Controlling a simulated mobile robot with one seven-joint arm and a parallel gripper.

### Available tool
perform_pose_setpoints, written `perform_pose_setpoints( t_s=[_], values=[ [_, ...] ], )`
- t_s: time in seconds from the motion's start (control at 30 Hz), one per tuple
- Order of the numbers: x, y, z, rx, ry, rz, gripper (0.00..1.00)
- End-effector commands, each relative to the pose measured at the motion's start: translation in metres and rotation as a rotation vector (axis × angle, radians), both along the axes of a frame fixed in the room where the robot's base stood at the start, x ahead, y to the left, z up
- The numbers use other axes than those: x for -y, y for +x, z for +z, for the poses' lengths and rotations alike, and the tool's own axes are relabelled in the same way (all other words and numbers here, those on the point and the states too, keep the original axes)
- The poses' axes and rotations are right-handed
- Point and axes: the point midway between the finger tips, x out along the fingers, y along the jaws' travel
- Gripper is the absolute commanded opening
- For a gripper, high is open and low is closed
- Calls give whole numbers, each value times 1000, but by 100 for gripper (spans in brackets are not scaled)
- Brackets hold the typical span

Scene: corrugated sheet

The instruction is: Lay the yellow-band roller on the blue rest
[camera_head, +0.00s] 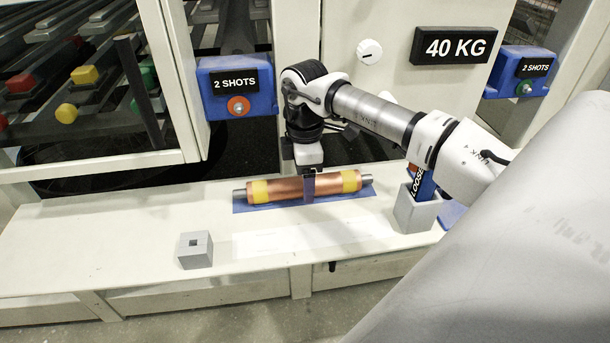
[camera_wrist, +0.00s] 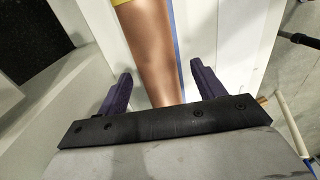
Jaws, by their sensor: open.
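The yellow-band roller (camera_head: 290,188) is copper-coloured with a yellow band near each end and grey shaft ends. In the head view it lies lengthwise along the blue rest (camera_head: 242,207), which shows as a blue strip under and in front of it. My gripper (camera_head: 308,196) is over the middle of the roller, pointing down. In the wrist view the roller (camera_wrist: 152,50) runs between the two open purple fingers of my gripper (camera_wrist: 160,82), with a gap visible on each side. The exact contact under the roller is hidden.
A grey block with a square hole (camera_head: 195,250) stands on the ledge at left. A grey holder (camera_head: 418,210) with a blue piece marked LOOSE stands at right. Pale ledge (camera_head: 100,245) is clear at left. A blue 2 SHOTS box (camera_head: 236,88) is on the frame behind.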

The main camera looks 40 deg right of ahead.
Motion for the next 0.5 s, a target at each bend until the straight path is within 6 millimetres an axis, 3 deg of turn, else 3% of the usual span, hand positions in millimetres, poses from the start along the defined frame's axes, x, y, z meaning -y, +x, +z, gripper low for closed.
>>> perform_pose_setpoints(
  t_s=[0.17, 0.5],
  values=[
    [0, 0, 15, 1, -1, 0, 68],
    [1, 2, 93, 2, -3, 0, 68]
  ],
)
